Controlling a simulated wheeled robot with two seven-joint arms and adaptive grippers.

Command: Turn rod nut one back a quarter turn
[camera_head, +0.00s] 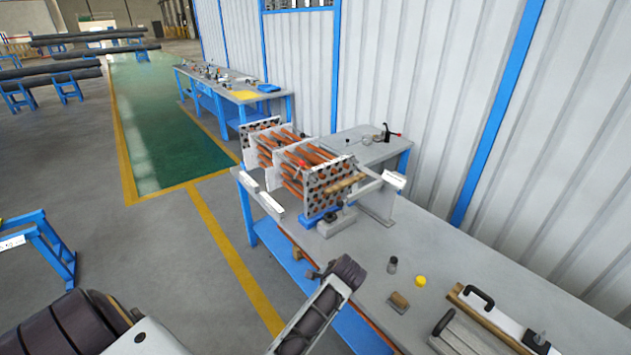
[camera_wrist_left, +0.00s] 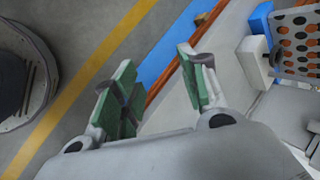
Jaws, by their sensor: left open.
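The tube bundle, with orange-brown rods (camera_head: 285,160) between perforated grey plates, stands on the workbench. Its near plate (camera_head: 328,190) faces me and also shows at the upper right in the left wrist view (camera_wrist_left: 299,48). The rod nuts are too small to tell apart, so I cannot pick out rod nut one. My left gripper (camera_wrist_left: 160,88) is open and empty, with its green-padded fingers apart near the bench's front edge. My right gripper does not show.
The bench between bundle and cylinder is mostly clear.

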